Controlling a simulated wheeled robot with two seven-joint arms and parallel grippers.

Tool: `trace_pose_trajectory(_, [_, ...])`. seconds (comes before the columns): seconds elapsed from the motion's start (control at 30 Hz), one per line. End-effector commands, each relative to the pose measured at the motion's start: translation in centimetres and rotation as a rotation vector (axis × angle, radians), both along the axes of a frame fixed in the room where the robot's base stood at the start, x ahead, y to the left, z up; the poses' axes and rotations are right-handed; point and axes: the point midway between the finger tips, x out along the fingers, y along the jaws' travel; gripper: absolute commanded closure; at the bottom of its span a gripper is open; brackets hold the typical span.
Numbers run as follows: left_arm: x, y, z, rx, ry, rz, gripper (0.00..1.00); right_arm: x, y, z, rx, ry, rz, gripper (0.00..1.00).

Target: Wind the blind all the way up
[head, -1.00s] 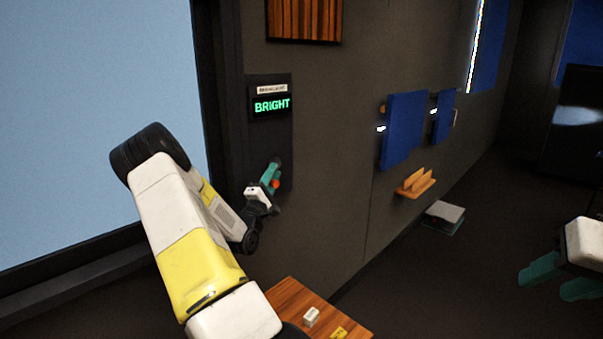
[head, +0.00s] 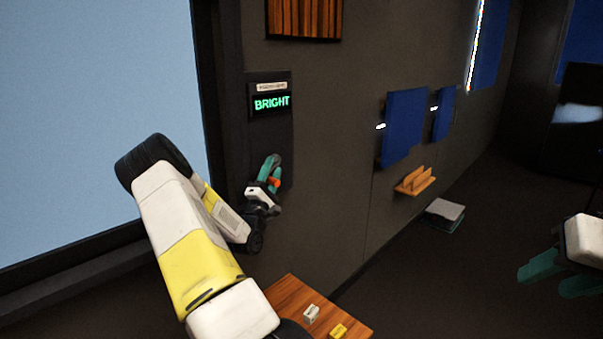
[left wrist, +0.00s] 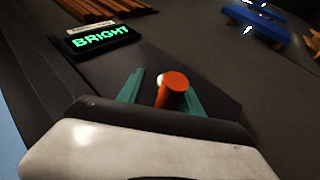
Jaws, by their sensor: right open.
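The dark control panel (head: 285,150) on the wall carries a lit display (head: 271,103) reading BRIGHT in green; it also shows in the left wrist view (left wrist: 100,38). A short orange knob (left wrist: 174,88) stands out from the panel below the display. My left gripper (head: 271,169) is at this knob, its teal fingers on either side of it in the left wrist view; the knob looks nearer the right finger. Whether they grip it is unclear. The large window (head: 95,120) at left is pale blue, with no blind visible across the part in view. My right gripper (head: 553,276) is open and empty at the right edge.
A small wooden table (head: 290,295) with a white block (head: 311,314) and a yellow block (head: 338,331) stands below the panel. Blue wall boards (head: 403,125) and a wooden wall shelf (head: 415,183) are further right. A box (head: 445,214) lies on the otherwise open floor.

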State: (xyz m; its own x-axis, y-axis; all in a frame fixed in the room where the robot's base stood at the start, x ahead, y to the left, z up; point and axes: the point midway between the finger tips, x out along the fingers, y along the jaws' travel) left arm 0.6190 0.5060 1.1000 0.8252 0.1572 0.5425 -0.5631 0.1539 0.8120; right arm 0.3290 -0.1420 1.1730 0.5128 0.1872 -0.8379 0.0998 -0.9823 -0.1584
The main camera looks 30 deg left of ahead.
Motion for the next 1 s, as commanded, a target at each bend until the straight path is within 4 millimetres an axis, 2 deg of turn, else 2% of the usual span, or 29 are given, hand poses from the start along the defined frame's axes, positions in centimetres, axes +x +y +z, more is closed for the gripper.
trace_pose_trajectory(0.27, [-0.4,-0.1,-0.6,-0.005,0.007,-0.002,0.57,0.0,0.0,0.0,0.0,0.0,0.0,0.57])
trace_pose_trajectory(0.7, [-5.8,-1.1,-4.1,-0.004,0.005,-0.001,0.57,0.0,0.0,0.0,0.0,0.0,0.0,0.57])
trace_pose_trajectory(1.0, [-6.5,-1.2,-4.4,-0.002,0.004,0.0,0.57,0.0,0.0,0.0,0.0,0.0,0.0,0.57])
